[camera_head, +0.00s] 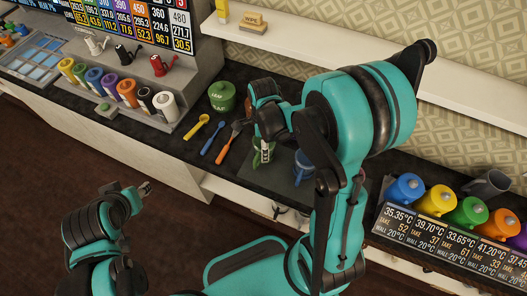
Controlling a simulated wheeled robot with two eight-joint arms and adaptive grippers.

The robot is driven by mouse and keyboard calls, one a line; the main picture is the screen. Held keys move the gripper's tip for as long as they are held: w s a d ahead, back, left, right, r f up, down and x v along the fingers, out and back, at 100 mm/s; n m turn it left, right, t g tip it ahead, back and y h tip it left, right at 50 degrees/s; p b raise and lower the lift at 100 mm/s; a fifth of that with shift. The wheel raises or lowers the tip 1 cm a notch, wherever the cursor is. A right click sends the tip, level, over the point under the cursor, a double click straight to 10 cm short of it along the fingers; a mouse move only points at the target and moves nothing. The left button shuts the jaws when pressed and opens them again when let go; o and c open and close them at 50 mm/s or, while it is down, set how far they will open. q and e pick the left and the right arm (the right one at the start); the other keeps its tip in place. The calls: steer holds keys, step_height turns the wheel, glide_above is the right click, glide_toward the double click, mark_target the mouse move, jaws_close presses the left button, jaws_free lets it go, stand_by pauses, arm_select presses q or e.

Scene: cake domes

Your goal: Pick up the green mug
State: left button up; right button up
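A green object (256,158), which looks like the green mug, is on the dark mat on the counter. It is mostly hidden behind my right gripper (265,152). My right gripper points down right at it. I cannot tell whether its fingers are closed on it or only beside it. My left gripper (145,188) is over the floor in front of the counter, away from the green object. Its fingers are too small to read, and nothing shows in it.
A green lidded canister (222,97) stands behind the spoons (205,130) on the counter. A blue vessel (303,165) is close to my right arm. Colored canisters (127,92) stand at left, and lidded pots (437,200) stand above a display panel (450,243) at right.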

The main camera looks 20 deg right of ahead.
steer(key=c, duration=1.5)
